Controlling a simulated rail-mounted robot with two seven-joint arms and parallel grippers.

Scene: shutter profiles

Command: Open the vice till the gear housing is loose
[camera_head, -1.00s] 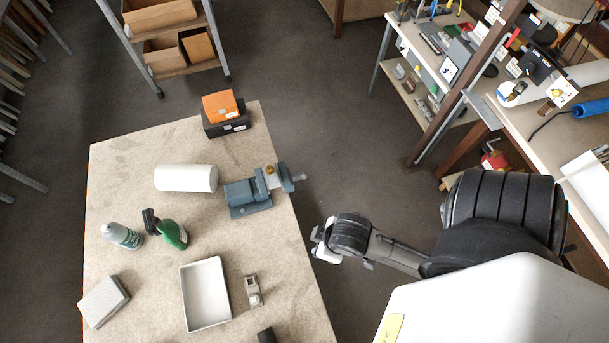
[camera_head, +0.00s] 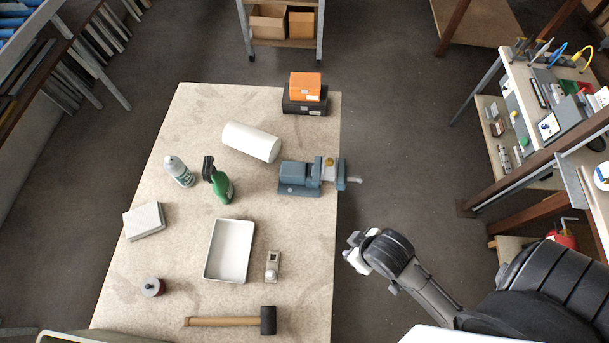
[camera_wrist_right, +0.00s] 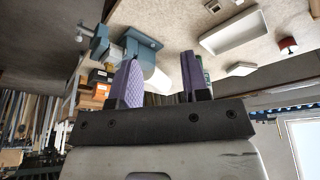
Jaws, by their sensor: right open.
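The blue-grey vice (camera_head: 298,178) stands at the table's right edge, its handle end sticking out past the edge. A small pale and brass-coloured piece, which looks like the gear housing (camera_head: 328,169), sits between its jaws; I cannot tell how tightly. My right gripper (camera_head: 350,252) is off the table's right edge, below the vice in the picture and apart from it. In the right wrist view its two purple fingers (camera_wrist_right: 160,80) are spread with nothing between them, and the vice (camera_wrist_right: 142,42) shows beyond them. My left gripper is not in view.
The table (camera_head: 285,225) holds a white cylinder (camera_head: 251,142), orange and black boxes (camera_head: 304,107), two bottles, a white tray (camera_head: 229,251), a small metal block (camera_head: 272,266) and a mallet (camera_head: 267,320). Floor is clear right of the vice; a workbench (camera_head: 570,110) stands further right.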

